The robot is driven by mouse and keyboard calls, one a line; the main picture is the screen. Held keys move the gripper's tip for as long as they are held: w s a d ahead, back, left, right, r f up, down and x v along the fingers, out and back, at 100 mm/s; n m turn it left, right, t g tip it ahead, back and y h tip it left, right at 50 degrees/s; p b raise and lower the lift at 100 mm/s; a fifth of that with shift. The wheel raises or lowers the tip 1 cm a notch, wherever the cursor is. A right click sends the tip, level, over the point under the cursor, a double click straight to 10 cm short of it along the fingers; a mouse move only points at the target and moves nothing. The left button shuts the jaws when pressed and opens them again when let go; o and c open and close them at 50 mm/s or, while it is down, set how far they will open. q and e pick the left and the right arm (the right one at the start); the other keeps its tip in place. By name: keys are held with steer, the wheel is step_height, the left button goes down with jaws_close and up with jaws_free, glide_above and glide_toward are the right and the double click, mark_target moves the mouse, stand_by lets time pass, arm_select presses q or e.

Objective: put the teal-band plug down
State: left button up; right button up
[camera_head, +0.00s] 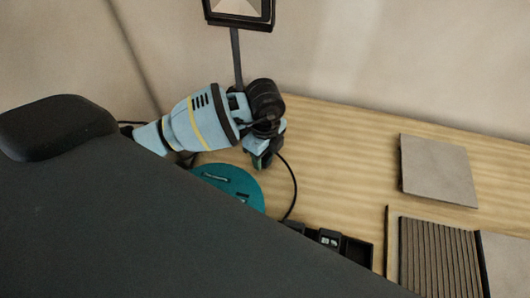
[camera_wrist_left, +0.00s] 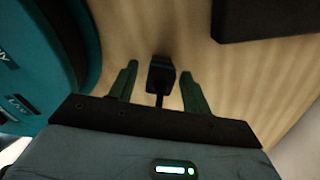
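My left gripper (camera_head: 262,163) points down over the wooden table beside a teal round reel (camera_head: 243,182). In the left wrist view the gripper (camera_wrist_left: 159,70) has its two green fingers apart. A black plug (camera_wrist_left: 161,76) with a dark cable stands between them, with bare wood showing on both sides, so neither finger appears to touch it. It seems to rest on the table, though its contact with the wood is not clear. I see no teal band on it from here. In the head view the plug cannot be made out. My right gripper is not in view.
The teal reel also fills the left of the wrist view (camera_wrist_left: 30,60). A black cable (camera_head: 294,190) curves past the gripper. A black tray (camera_head: 357,250), a grey tile (camera_head: 438,172) and a ribbed bed (camera_head: 437,260) lie to the right. A work lamp (camera_head: 238,55) stands behind.

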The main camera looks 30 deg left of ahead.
arm_select(q)
step_height(320, 180, up, 12)
steer(key=p, duration=0.1)
steer(key=shift+r, duration=0.2)
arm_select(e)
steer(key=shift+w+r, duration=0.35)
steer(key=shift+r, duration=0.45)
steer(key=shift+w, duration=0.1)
